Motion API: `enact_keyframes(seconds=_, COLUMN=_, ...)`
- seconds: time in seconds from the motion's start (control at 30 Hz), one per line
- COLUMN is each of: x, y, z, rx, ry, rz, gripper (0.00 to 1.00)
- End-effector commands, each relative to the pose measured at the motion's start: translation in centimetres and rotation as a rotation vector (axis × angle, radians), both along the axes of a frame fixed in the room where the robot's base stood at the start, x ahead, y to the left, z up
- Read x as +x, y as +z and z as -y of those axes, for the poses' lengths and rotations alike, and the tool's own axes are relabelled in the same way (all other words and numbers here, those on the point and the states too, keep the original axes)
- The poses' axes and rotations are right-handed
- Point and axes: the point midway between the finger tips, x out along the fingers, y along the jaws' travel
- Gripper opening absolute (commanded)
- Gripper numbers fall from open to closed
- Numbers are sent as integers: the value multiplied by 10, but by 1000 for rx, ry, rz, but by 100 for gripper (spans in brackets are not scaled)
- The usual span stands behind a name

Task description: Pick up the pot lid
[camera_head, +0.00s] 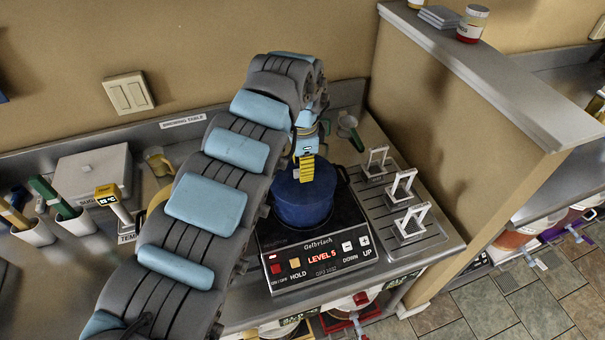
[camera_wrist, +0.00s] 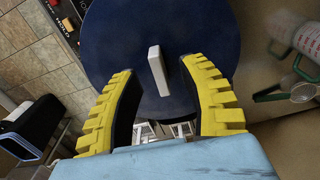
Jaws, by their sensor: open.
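The blue pot lid (camera_wrist: 130,40) fills the upper middle of the wrist view, with a pale bar handle (camera_wrist: 158,70) standing on it. In the head view the blue pot (camera_head: 303,203) stands on the hot plate, and my arm and gripper hide part of its top. My gripper (camera_head: 307,169) is above the pot. In the wrist view the yellow fingers of my gripper (camera_wrist: 161,75) are apart, one on each side of the handle, with nothing between them pressed. I cannot tell how far the fingertips are above the lid.
The hot plate (camera_head: 324,257) reads LEVEL 5. A rack with several upright holders (camera_head: 403,188) is right of it, before a partition wall (camera_head: 455,110). A measuring cup (camera_wrist: 302,45) and strainer (camera_wrist: 303,92) show at right in the wrist view. A sugar box (camera_head: 93,172) is at left.

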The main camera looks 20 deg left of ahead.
Motion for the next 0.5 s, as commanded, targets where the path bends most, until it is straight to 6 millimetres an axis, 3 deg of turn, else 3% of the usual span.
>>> enact_keyframes(seconds=0.2, x=0, y=-17, z=0, rx=1, ry=0, rz=-1, gripper=42)
enact_keyframes(seconds=0.4, x=0, y=-19, z=0, rx=1, ry=0, rz=0, gripper=42)
enact_keyframes(seconds=0.43, x=0, y=-19, z=0, rx=1, ry=0, rz=0, gripper=40)
enact_keyframes(seconds=0.5, x=0, y=-19, z=0, rx=1, ry=0, rz=0, gripper=20)
